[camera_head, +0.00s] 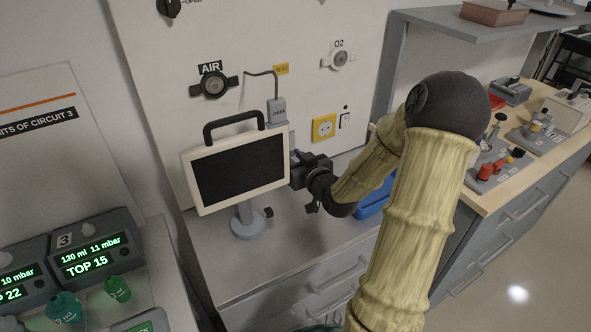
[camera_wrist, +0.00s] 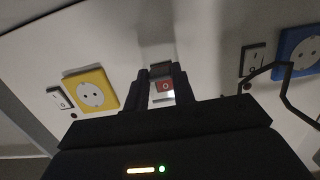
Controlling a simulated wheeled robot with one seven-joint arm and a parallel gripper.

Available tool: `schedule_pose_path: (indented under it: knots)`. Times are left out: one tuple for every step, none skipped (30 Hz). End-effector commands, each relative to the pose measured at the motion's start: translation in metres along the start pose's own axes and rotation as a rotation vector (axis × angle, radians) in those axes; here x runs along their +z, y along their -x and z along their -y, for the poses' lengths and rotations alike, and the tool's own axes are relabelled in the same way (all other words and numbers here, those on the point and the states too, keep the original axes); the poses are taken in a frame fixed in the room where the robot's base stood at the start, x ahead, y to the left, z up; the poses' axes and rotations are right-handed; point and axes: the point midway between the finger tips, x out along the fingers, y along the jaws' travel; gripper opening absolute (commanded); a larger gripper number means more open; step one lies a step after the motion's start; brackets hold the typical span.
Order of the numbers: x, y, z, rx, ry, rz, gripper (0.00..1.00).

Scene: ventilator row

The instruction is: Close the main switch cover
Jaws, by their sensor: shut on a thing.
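My gripper (camera_head: 302,168) reaches to the wall panel just right of the monitor in the head view. In the wrist view its two dark fingers (camera_wrist: 163,90) are shut, with a small dark grey piece, apparently the main switch cover (camera_wrist: 161,70), between their tips. A red rocker switch marked O (camera_wrist: 165,87) shows between the fingers, beside the cover and still exposed. The head view does not show the switch or cover clearly; the monitor and gripper hide that area.
The monitor (camera_head: 240,172) on its stand (camera_head: 249,224) is close left of my gripper. A yellow socket (camera_head: 324,127) is on the panel just above right; it also shows in the wrist view (camera_wrist: 91,91). A blue socket (camera_wrist: 299,56) and a dark cable (camera_wrist: 285,92) are at the right there.

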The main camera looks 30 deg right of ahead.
Motion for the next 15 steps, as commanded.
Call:
schedule_pose_path:
  knots:
    - [0.0065,-0.0026,0.0004,-0.001,0.002,-0.022,0.02]
    - [0.0066,-0.0032,0.0003,-0.001,0.002,-0.033,0.02]
    - [0.0064,-0.004,0.0001,0.0,0.002,-0.048,0.02]
    - [0.0062,-0.0045,0.0,0.0,0.002,-0.058,0.02]
    - [0.0061,-0.0049,0.0,0.0,0.001,-0.066,0.02]
    - [0.0057,-0.0055,-0.0001,0.0,0.001,-0.076,0.02]
    - [0.0054,-0.0058,-0.0001,0.0,0.001,-0.084,0.02]
    - [0.0051,-0.0062,-0.0001,0.0,0.001,-0.09,0.02]
    - [0.0049,-0.0065,0.0,0.0,0.001,-0.096,0.02]
    - [0.0046,-0.0067,0.0,0.0,0.001,-0.1,0.02]
    - [0.0043,-0.0068,0.0,0.0,0.001,-0.103,0.02]
    - [0.0039,-0.007,0.0,0.0,0.001,-0.107,0.02]
    - [0.0036,-0.007,0.0,0.0,0.001,-0.109,0.02]
    - [0.0033,-0.0071,0.0,0.0,0.001,-0.11,0.02]
    - [0.003,-0.0071,0.0,0.0,0.001,-0.111,0.02]
